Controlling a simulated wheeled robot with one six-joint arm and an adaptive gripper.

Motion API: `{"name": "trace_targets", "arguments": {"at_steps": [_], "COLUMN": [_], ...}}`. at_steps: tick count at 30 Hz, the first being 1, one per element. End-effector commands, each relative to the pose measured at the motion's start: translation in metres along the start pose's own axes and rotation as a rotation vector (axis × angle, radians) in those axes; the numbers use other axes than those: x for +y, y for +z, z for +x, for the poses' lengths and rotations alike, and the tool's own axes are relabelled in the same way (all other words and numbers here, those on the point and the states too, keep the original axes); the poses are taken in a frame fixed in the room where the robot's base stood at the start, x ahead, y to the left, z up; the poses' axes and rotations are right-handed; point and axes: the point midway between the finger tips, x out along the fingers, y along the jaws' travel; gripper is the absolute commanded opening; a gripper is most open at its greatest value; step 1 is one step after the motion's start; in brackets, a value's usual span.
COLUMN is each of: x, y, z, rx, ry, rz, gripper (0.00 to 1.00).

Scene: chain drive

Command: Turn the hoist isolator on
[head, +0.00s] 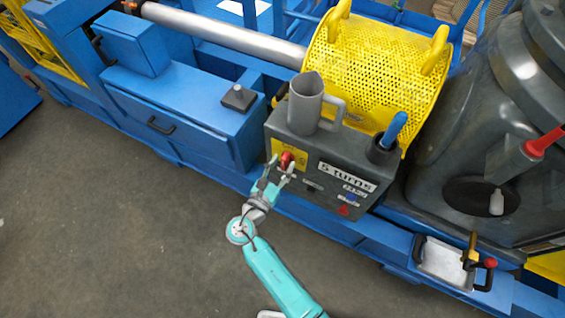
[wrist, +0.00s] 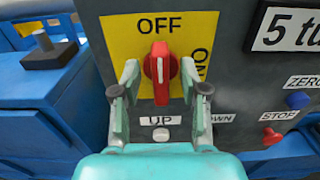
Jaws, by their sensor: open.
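The hoist isolator is a red rotary knob (wrist: 159,72) on a yellow plate (wrist: 120,38) marked OFF at the top and ON at the right. Its grip stands upright, with its white line towards OFF. In the head view the knob (head: 287,158) is on the front of the grey control box (head: 318,150). My gripper (wrist: 160,84) is open, one finger on each side of the knob, with gaps visible between fingers and knob. In the head view my gripper (head: 280,172) is at the box front. I cannot tell how deep the fingertips reach.
Below the knob is a white UP button (wrist: 161,134); the DOWN label is partly hidden by a finger. A blue ZERO button (wrist: 298,100) and red STOP button (wrist: 272,136) are to the right. A grey jug (head: 305,105) stands on the box. The floor at left is clear.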

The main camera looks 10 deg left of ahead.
Motion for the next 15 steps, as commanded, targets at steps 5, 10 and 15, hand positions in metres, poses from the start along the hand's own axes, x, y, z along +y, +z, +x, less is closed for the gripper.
{"name": "trace_targets", "arguments": {"at_steps": [5, 10, 15], "x": [-0.0001, 0.0000, 0.0000], "y": [0.0000, 0.0000, 0.0000], "z": [0.0075, 0.0079, 0.0077], "rx": [0.000, 0.000, 0.000], "ry": [0.001, 0.001, 0.001], "rz": [0.000, 0.000, 0.001], "gripper": [0.44, 0.44, 0.19]}}
